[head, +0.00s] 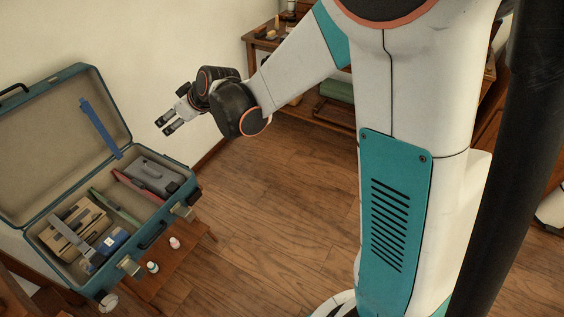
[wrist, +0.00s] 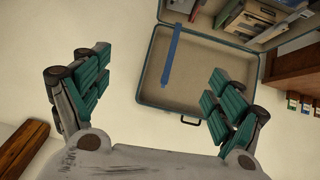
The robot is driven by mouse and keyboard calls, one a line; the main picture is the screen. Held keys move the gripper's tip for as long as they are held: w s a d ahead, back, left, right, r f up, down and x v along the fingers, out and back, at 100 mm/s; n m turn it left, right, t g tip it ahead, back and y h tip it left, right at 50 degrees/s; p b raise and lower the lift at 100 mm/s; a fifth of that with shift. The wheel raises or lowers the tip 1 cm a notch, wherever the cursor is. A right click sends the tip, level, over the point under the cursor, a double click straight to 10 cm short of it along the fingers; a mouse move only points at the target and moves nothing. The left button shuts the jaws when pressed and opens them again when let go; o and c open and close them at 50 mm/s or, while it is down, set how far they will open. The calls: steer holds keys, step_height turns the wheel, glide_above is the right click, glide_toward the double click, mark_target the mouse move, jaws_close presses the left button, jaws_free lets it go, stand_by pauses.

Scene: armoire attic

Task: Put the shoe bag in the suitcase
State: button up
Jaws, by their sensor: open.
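The teal suitcase (head: 62,208) stands open at the left of the head view, its lid leaning back against the wall. Inside, a grey soft-looking item (head: 155,176) lies at the right end; it may be the shoe bag, but I cannot tell for sure. My gripper (head: 164,127) is open, in the air above and right of the suitcase's right end, with nothing seen between its fingers. The wrist view shows my gripper (wrist: 160,66) with fingers spread wide and the suitcase (wrist: 146,62) beyond them.
The suitcase also holds a tan item (head: 75,230), a blue box (head: 111,241) and red and green flat items. A blue strap (head: 100,128) hangs on the lid. A wooden shelf (head: 268,38) is behind; floor is clear between.

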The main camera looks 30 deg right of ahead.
steer(key=s+d+r+m+h, duration=0.1)
steer(key=s+d+r, duration=0.15)
steer(key=s, duration=0.25)
steer(key=s+d+r+m+g, duration=0.1)
steer(key=s+d+r, duration=0.15)
steer(key=s, duration=0.35)
steer(key=s+d+r+m+h, duration=0.1)
steer(key=s+d+r, duration=0.15)
steer(key=s, duration=0.25)
steer(key=s+d+f+m+h, duration=0.1)
steer(key=s+d, duration=0.2)
steer(key=s, duration=0.5)
steer(key=s+d+f+m+g+h, duration=0.1)
steer(key=s+d, duration=0.3)
steer(key=s, duration=0.5)
steer(key=shift+f+m+h, duration=0.3)
steer(key=shift+f+m, duration=0.1)
steer(key=shift+m, duration=0.3)
